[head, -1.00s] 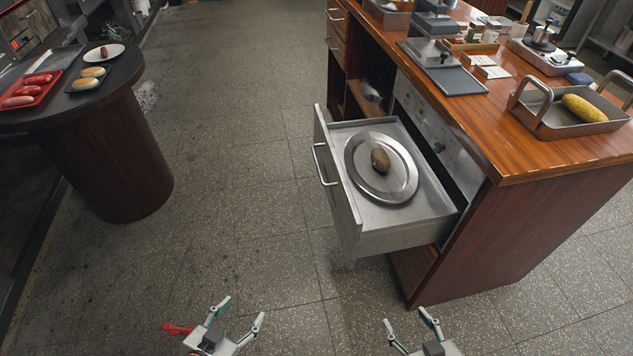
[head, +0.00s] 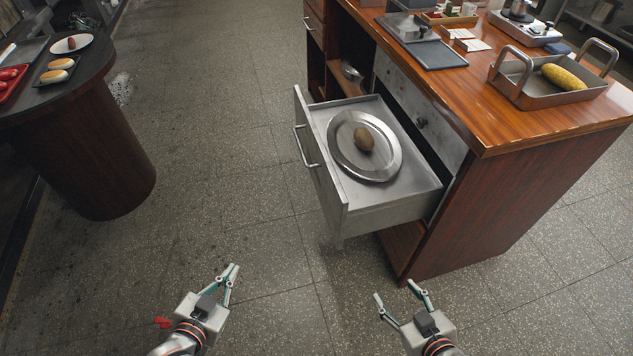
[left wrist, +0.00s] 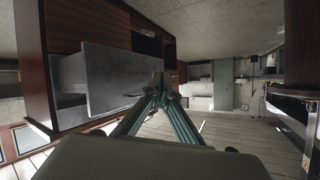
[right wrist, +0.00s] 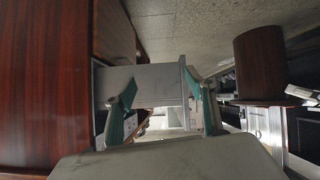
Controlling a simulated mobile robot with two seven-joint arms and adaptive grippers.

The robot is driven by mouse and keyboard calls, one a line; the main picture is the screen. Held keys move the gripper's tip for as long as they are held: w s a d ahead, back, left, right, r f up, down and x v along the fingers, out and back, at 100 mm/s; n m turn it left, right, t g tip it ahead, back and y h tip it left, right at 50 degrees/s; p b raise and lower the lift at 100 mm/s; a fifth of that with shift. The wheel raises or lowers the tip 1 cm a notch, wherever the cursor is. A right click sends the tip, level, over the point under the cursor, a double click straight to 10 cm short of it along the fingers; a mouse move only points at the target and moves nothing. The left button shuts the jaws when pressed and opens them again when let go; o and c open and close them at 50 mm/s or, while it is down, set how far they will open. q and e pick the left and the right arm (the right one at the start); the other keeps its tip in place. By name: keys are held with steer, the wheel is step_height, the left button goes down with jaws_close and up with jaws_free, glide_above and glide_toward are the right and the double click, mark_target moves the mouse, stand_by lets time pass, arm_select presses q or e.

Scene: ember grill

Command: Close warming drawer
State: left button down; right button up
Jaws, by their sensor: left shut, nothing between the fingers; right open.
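The warming drawer (head: 385,218) stands pulled out of the wooden counter, with its handle (head: 305,148) on the front panel facing left. A round metal plate (head: 340,160) with a brown potato-like item (head: 363,139) lies in it. My left gripper (head: 230,277) is shut and empty, in front of the drawer and below it in the head view. The drawer's grey front (left wrist: 115,80) shows in the left wrist view. My right gripper (head: 396,297) is open and empty, near the counter's lower corner. The right wrist view shows the drawer's side (right wrist: 155,84) beyond the fingers.
The wooden counter (head: 500,120) carries a metal pan (head: 520,97) with a yellow corn cob and other cookware. A round dark table (head: 100,150) with food trays stands at left. The tiled floor between them is clear.

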arm_select(q)
steer(key=w+d+r+m+t+h+b, duration=0.2)
steer(key=w+r+m+h+b, duration=0.3)
steer(key=w, duration=0.3)
steer(key=w+d+r+m+t+h+b, duration=0.2)
steer(key=w+d+r+m+h, duration=0.15)
steer(key=w+m, duration=0.4)
steer(key=m+g+h+b, duration=0.65)
steer(key=m+g, duration=0.55)
steer(key=m, duration=0.3)
glide_toward(330, 189)
steer(key=shift+y, duration=0.3)
steer(key=b+x, duration=0.1)
steer(key=x, duration=0.5)
steer(key=shift+w+d+f+b, duration=0.15)
steer(key=shift+d+b, duration=0.1)
steer(key=shift+b, duration=0.1)
steer(key=shift+d, duration=0.15)
arm_select(e)
steer(key=w+a+f, duration=0.1)
steer(key=a+f, duration=0.2)
steer(key=f, duration=0.3)
steer(key=shift+w+y, duration=0.25)
steer(key=shift+y, duration=0.15)
arm_select(q)
steer(key=shift+d, duration=0.1)
arm_select(e)
steer(key=shift+w+r+t, duration=0.1)
steer(key=shift+r+t, duration=0.05)
steer(key=shift+t, duration=0.15)
